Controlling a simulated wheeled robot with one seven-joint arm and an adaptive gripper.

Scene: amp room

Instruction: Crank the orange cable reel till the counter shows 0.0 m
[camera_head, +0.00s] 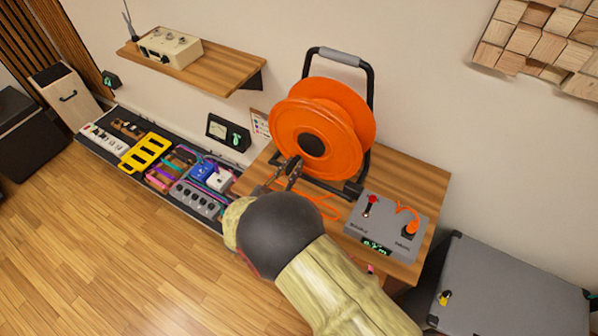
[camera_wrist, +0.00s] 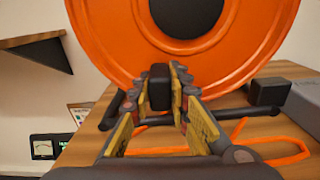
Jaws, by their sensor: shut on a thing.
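The orange cable reel (camera_head: 322,128) stands upright in a black frame on a small wooden table, its round face towards me. My gripper (camera_head: 285,178) is at the reel's lower left edge. In the wrist view my gripper (camera_wrist: 161,88) is shut on the dark crank handle (camera_wrist: 160,86), with a finger on each side; the reel (camera_wrist: 240,30) fills the view behind it. The crank's arm is mostly hidden. A grey box (camera_head: 385,228) on the table carries a small green-lit counter display (camera_head: 376,246); its digits are too small to read for certain. Loose orange cable (camera_head: 318,205) lies on the table.
The grey box has a red-tipped lever (camera_head: 371,203) and an orange plug (camera_head: 410,226). A pedalboard (camera_head: 165,165) runs along the wall at left. A shelf (camera_head: 195,70) holds a cream radio-like unit (camera_head: 170,47). A grey case (camera_head: 510,290) stands at lower right.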

